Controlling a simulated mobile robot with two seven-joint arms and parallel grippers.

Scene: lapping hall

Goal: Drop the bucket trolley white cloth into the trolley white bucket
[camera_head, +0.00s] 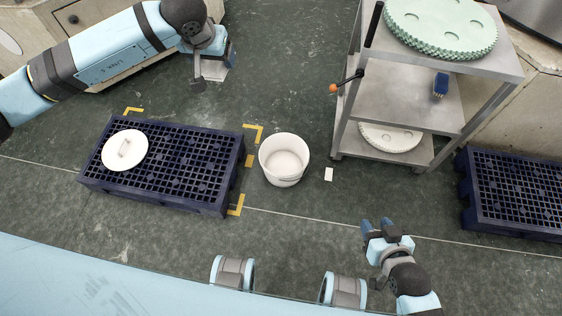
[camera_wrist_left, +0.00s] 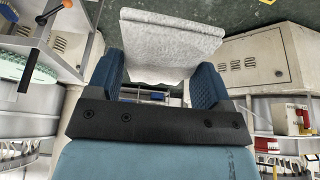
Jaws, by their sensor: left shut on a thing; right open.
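The white bucket (camera_head: 284,162) stands open on the floor, just right of a dark blue pallet; it looks empty. My left gripper (camera_wrist_left: 165,85) is shut on the whitish-grey cloth (camera_wrist_left: 170,40), which spreads out beyond the blue fingertips in the left wrist view. In the head view the left gripper (camera_head: 212,72) is up and left of the bucket, clear of it; the cloth is hard to make out there. My right gripper (camera_head: 380,228) is open and empty, below and right of the bucket.
A white lid (camera_head: 125,150) with a handle lies on the blue pallet (camera_head: 195,190). A grey metal shelf trolley (camera_head: 405,95) carrying green and white discs stands right of the bucket. Another blue pallet (camera_head: 515,195) is at the far right. Floor around the bucket is mostly free.

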